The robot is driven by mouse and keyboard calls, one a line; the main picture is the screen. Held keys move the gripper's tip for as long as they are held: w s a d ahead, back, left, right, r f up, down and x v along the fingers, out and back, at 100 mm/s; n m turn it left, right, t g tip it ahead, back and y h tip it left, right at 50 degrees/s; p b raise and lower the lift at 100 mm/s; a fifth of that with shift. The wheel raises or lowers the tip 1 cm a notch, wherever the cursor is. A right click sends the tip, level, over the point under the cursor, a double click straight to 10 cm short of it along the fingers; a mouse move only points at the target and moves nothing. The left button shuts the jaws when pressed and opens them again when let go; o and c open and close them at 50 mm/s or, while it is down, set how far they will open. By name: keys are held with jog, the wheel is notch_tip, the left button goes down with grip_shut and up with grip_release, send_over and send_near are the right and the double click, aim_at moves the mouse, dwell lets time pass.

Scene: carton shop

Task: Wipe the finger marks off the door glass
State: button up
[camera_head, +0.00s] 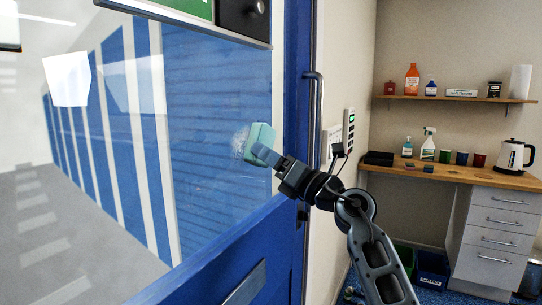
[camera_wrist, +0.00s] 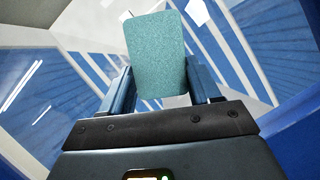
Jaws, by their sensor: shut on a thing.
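My gripper (camera_head: 266,156) is shut on a pale green sponge (camera_head: 262,137). The sponge also shows between the two fingers in the wrist view (camera_wrist: 156,48). In the head view the sponge is at the lower right of the door glass (camera_head: 205,110), near the blue frame. A whitish smudge of finger marks (camera_head: 239,143) shows on the glass just left of the sponge. Part of the smudge may be hidden behind the sponge. I cannot tell whether the sponge touches the glass.
A vertical door handle (camera_head: 313,120) stands just right of the glass, close to my arm. A counter (camera_head: 450,173) with spray bottle (camera_head: 428,144), cups and kettle (camera_head: 514,155) is at the right. A shelf (camera_head: 455,98) hangs above it. A green sign (camera_head: 190,8) is at the top.

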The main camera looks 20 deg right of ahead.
jog(key=shift+s+a+r+p, duration=0.1)
jog(key=shift+s+a+p, duration=0.35)
jog(key=shift+a+p, duration=0.3)
jog(key=shift+s+a+p, duration=0.45)
jog(key=shift+a+p, duration=0.1)
jog(key=shift+a, duration=0.25)
jog(key=shift+s+a+p, duration=0.2)
jog(key=shift+s+a, duration=0.5)
jog(key=shift+a, duration=0.3)
jog(key=shift+s+a+p, duration=0.2)
jog(key=shift+s+a, duration=0.5)
jog(key=shift+a, duration=0.25)
jog(key=shift+d+r, duration=0.15)
jog(key=shift+r, duration=0.55)
jog(key=shift+w+d+b, duration=0.15)
jog(key=shift+w+d, duration=0.2)
jog(key=shift+d, duration=0.3)
jog(key=shift+w+d+b, duration=0.15)
jog(key=shift+w+d, duration=0.2)
jog(key=shift+d, duration=0.25)
jog(key=shift+w+d+b, duration=0.15)
jog(key=shift+w+d, duration=0.2)
jog(key=shift+d, duration=0.3)
jog(key=w+d+b, duration=0.1)
jog(key=w+d, duration=0.1)
jog(key=d, duration=0.1)
jog(key=shift+w, duration=0.3)
jog(key=shift+d, duration=0.15)
